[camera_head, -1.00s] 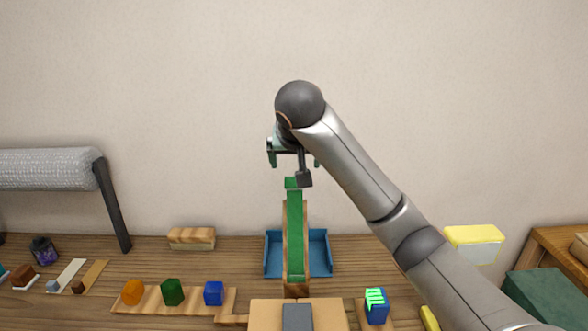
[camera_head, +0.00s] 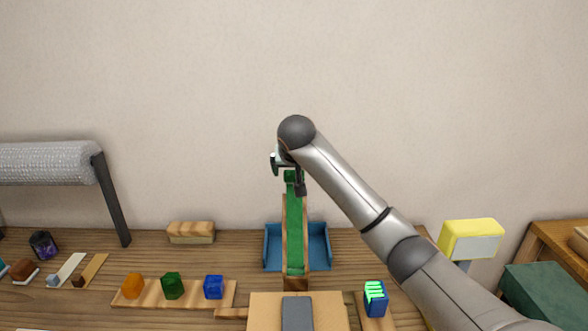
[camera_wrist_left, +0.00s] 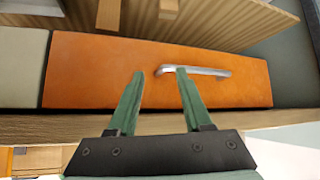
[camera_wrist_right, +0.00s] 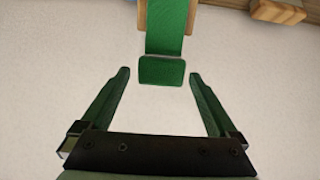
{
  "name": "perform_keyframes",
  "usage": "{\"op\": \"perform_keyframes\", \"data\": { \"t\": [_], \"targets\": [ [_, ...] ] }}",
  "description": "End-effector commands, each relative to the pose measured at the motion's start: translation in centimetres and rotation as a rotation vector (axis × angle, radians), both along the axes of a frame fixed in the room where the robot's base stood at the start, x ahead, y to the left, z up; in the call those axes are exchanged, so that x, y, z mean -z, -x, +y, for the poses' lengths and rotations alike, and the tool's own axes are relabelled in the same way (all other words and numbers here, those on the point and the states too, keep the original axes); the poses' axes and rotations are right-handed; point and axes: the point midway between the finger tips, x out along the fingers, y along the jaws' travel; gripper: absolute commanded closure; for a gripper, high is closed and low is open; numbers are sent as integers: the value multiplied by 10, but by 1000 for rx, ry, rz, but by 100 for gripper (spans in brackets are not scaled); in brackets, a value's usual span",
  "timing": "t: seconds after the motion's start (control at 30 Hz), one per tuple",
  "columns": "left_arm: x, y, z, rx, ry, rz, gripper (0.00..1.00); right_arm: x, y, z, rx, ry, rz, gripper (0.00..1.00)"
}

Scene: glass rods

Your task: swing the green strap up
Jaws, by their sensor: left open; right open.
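The green strap (camera_head: 295,222) runs along a narrow upright wooden board (camera_head: 285,240) that stands at the blue tray (camera_head: 272,250). Its upper end shows in the right wrist view as a green flap (camera_wrist_right: 162,71) just beyond the fingertips, between their lines. My right gripper (camera_head: 287,172) is at the top of the strap, its jaws open and partly hidden by my wrist. In the right wrist view the open fingers (camera_wrist_right: 157,78) have nothing gripped between them. My left gripper (camera_wrist_left: 157,75) is open and empty in front of an orange drawer front with a metal handle (camera_wrist_left: 195,71).
A cardboard box (camera_head: 265,310) stands at the front middle. A wooden strip with coloured blocks (camera_head: 190,296) lies left of it. A blue block with green stripes (camera_head: 375,298) and a yellow-topped box (camera_head: 470,240) are on the right. A bubble-wrap roll (camera_head: 45,163) stands left.

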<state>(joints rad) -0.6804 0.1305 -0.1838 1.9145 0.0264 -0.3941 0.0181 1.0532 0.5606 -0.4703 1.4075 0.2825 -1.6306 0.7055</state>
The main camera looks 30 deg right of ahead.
Motion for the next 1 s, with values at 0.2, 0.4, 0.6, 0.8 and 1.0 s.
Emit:
{"op": "perform_keyframes", "data": {
  "t": [0.2,0.4,0.6,0.8,1.0],
  "targets": [
    [0,0,0,1,-1,-1,50,2,-2,-1,0,1,-1,5],
    [-1,0,0,1,-1,-1,50,2,-2,-1,0,0,0,16],
    [0,0,0,1,-1,-1,50,2,-2,-1,-1,0,-1,39],
    [-1,0,0,1,-1,-1,50,2,-2,-1,0,0,0,61],
    [-1,-1,0,1,-1,-1,50,2,-2,-1,0,0,0,84]
  ]
}}
